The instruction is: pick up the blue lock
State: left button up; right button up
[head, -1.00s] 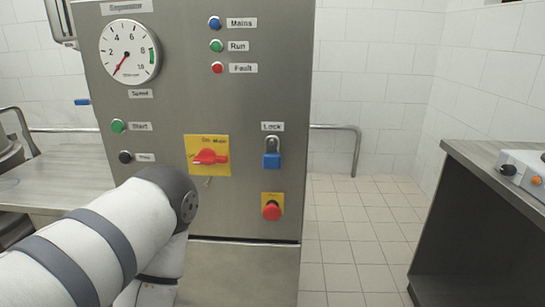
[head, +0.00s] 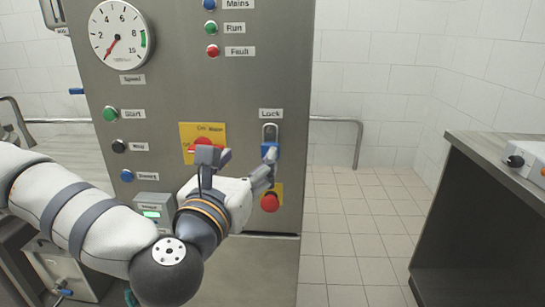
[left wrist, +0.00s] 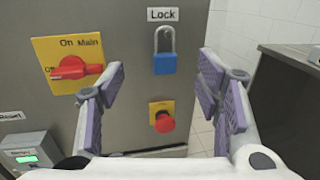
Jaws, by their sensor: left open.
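The blue lock (head: 270,149) is a padlock with a silver shackle, hanging under the "Lock" label on the steel cabinet's front. In the head view my left gripper (head: 239,163) is in front of the panel, and one finger partly covers the lock. In the left wrist view the lock (left wrist: 165,63) shows whole, ahead of and between the two spread fingers of the left gripper (left wrist: 166,86). The left gripper is open and empty, and no finger is seen gripping the lock. My right gripper is not in view.
A red rotary switch on a yellow plate (left wrist: 68,64) is left of the lock. A red emergency button (left wrist: 165,122) on yellow is just below it. A dark counter (head: 470,210) with a grey control box stands at the right. The tiled floor between is clear.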

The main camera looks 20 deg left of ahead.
aim_at(273, 136)
pick_arm(q)
jog(key=w, duration=0.3)
jog(key=w+b, duration=0.1)
jog(key=w, duration=0.6)
jog(key=shift+d+f, duration=0.2)
jog(key=shift+f, duration=0.2)
jog(key=shift+w, duration=0.3)
jog(key=c, duration=1.3)
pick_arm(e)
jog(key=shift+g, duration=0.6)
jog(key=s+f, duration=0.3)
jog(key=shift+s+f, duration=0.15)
